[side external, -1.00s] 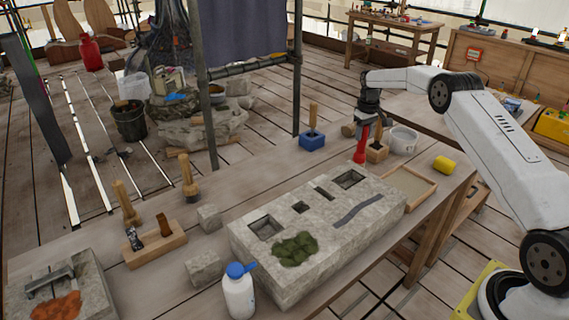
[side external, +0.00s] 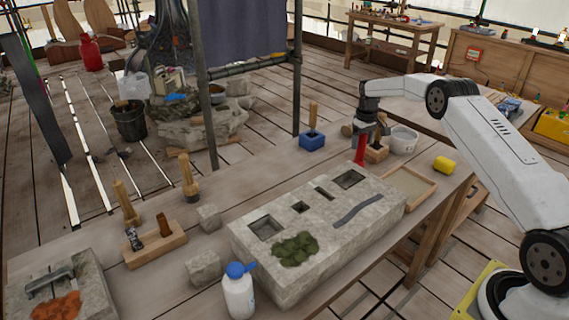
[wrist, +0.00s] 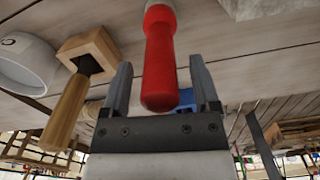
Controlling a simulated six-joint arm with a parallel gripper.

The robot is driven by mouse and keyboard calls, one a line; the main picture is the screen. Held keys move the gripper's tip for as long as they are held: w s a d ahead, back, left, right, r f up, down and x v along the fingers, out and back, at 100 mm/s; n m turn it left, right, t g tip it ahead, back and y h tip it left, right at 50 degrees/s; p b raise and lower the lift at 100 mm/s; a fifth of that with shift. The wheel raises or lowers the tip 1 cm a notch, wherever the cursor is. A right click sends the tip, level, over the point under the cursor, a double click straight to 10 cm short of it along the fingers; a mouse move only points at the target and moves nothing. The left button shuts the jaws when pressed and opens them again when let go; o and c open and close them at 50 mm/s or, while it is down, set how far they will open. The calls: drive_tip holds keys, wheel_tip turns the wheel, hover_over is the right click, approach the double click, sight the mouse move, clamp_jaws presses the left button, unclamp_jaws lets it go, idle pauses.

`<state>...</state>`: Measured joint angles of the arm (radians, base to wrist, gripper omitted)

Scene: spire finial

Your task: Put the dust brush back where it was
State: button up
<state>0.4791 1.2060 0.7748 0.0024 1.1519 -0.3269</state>
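A red-handled tool (side external: 360,150), seemingly the dust brush, stands upright near the far right end of the table. Its bristles do not show clearly. My gripper (side external: 367,133) points down over its top. In the wrist view, the red handle (wrist: 160,60) rises between the two fingers of my gripper (wrist: 160,64). A gap shows on each side of the handle, so the fingers are open around it and not closed on it.
A wooden block (side external: 377,153) stands just right of the red tool, with a wooden handle (wrist: 65,115) sticking out of it. A white bowl (side external: 403,140), a shallow tray (side external: 432,190), a blue block (side external: 312,143) and a large stone slab (side external: 335,240) are close by.

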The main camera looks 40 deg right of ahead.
drive_tip(key=shift+r, duration=0.15)
wheel_tip(320, 180, up, 12)
idle(0.7)
idle(0.5)
drive_tip(key=s+a+n+t, duration=0.1)
drive_tip(key=s+a, duration=0.3)
drive_tip(key=a, duration=0.5)
drive_tip(key=s+a, duration=0.4)
drive_tip(key=a, duration=0.5)
drive_tip(key=s+a+f, duration=0.1)
drive_tip(key=s+a, duration=0.2)
drive_tip(key=s, duration=0.3)
drive_tip(key=s+a+f+t, duration=0.1)
drive_tip(key=s+a+f, duration=0.1)
drive_tip(key=s+a, duration=0.2)
drive_tip(key=s+a+f, duration=0.2)
drive_tip(key=s+a, duration=0.2)
drive_tip(key=s, duration=0.6)
drive_tip(key=shift+n+t, duration=0.3)
drive_tip(key=shift+n, duration=0.1)
